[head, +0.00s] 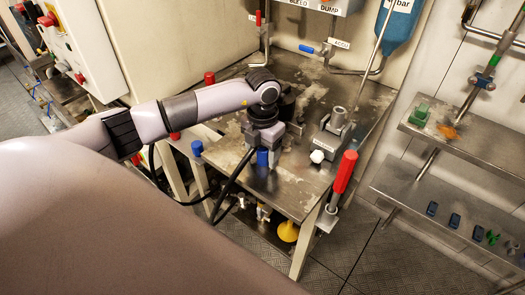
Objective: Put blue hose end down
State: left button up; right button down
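My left gripper (263,160) points down over the near part of the metal bench top (290,194). Its two fingers sit on either side of the blue hose end (262,157) and appear shut on it. The hose end is upright, close to or on the bench top; I cannot tell whether it touches. A dark hose (229,183) runs by the gripper and hangs over the bench's front edge. My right gripper is not in view.
A grey block with a clamp-like top (330,143) and a white knob (317,156) stand right of the gripper. A red handle (345,172) rises at the bench's right corner. A blue cap (197,148) and a red cap (209,78) stand at the left.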

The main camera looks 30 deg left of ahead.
pick_arm(q)
notch_tip(320, 180, up, 12)
jog(key=shift+r+b, duration=0.2)
jog(key=shift+b, duration=0.2)
dwell(0.7)
